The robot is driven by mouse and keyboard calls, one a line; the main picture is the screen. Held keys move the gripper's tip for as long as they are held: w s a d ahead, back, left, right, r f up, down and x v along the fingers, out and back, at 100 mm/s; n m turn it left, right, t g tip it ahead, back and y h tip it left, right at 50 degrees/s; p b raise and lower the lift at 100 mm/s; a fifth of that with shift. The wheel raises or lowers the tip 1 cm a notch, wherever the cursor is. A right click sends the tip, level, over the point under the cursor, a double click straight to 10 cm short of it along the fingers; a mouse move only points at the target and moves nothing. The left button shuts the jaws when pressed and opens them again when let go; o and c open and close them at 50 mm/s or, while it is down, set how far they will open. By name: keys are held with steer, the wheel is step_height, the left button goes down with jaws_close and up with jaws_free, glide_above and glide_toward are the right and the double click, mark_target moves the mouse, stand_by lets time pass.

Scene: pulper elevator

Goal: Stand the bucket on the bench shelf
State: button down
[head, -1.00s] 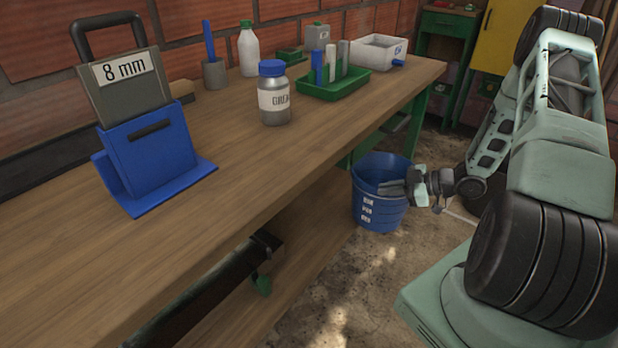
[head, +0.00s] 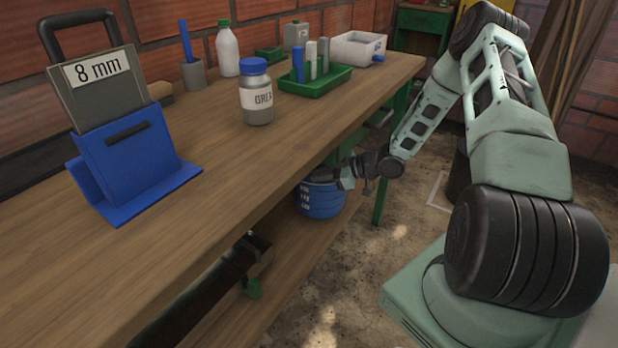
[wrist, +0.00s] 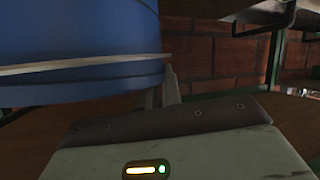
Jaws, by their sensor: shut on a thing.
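The blue bucket (head: 321,199) hangs or stands under the bench top at the shelf, its upper part hidden by the bench edge and my gripper. Pale labels show on its side. My gripper (head: 330,178) is shut on the bucket at its near right side, high up. In the wrist view the bucket (wrist: 75,45) fills the upper left, with a pale wire-like line across it and a finger (wrist: 170,88) against it. The wooden bench shelf (head: 292,272) runs below the bench top. I cannot tell whether the bucket's base touches it.
The bench top (head: 225,170) carries a blue holder (head: 135,160), a grease jar (head: 257,100), a white bottle (head: 228,50), a green tray (head: 318,86) and a white box (head: 357,48). A green bench leg (head: 380,200) stands right of the bucket. A dark bracket (head: 245,260) sits nearer, under the bench edge.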

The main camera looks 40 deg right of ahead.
steer(key=x, duration=0.3)
steer(key=shift+w+a+r+b, duration=0.15)
steer(key=shift+w+a+b, duration=0.05)
steer(key=shift+w+b, duration=0.1)
steer(key=shift+s+f, duration=0.1)
steer(key=shift+f, duration=0.2)
steer(key=c, duration=1.6)
jaws_free()
steer(key=p+v, duration=0.1)
steer(key=v, duration=1.1)
steer(key=shift+r+p, duration=0.1)
steer(key=shift+p, duration=0.2)
